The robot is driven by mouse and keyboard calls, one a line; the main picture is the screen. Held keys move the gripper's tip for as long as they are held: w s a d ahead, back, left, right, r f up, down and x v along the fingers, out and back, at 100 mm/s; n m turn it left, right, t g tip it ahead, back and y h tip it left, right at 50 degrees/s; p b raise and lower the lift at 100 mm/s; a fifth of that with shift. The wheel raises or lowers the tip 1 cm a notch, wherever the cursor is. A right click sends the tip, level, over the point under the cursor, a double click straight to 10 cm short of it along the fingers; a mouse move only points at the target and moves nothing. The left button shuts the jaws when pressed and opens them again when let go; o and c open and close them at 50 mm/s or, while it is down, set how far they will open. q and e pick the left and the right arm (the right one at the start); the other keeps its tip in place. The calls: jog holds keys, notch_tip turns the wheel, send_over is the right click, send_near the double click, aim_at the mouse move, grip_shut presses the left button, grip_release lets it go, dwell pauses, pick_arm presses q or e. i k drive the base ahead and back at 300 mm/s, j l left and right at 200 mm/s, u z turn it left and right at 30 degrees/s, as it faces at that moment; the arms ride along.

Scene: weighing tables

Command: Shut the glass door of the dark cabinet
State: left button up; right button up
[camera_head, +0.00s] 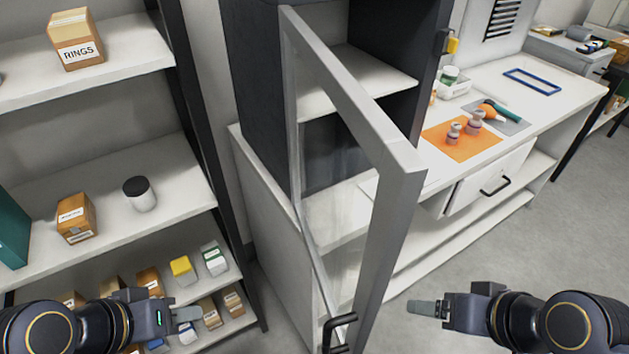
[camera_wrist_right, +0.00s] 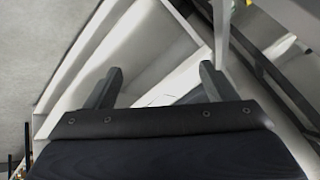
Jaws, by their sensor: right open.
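The dark cabinet (camera_head: 256,90) stands on a light base cabinet in the middle of the head view. Its glass door (camera_head: 398,178) has a pale grey frame and stands wide open, swung out toward me. A black handle (camera_head: 337,333) shows low on the door, at the bottom of the picture. My right gripper (camera_head: 422,308) is to the right of the door, apart from the handle. In the right wrist view its two fingers (camera_wrist_right: 157,76) are spread with nothing between them. My left gripper (camera_head: 188,318) is left of the door, before the shelves; its jaw gap is not clear.
A shelf rack (camera_head: 100,165) with boxes and jars stands at the left. A white bench (camera_head: 545,105) at the right holds an orange mat (camera_head: 462,149) with weights and a blue frame (camera_head: 531,81). A drawer (camera_head: 490,180) is under it. The floor (camera_head: 560,240) at the right is clear.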

aim_at(356, 183)
jog(key=k+j+u, duration=0.15)
jog(key=k, duration=0.3)
jog(key=k+j+u, duration=0.2)
jog(key=k, duration=0.25)
jog(key=l, duration=0.1)
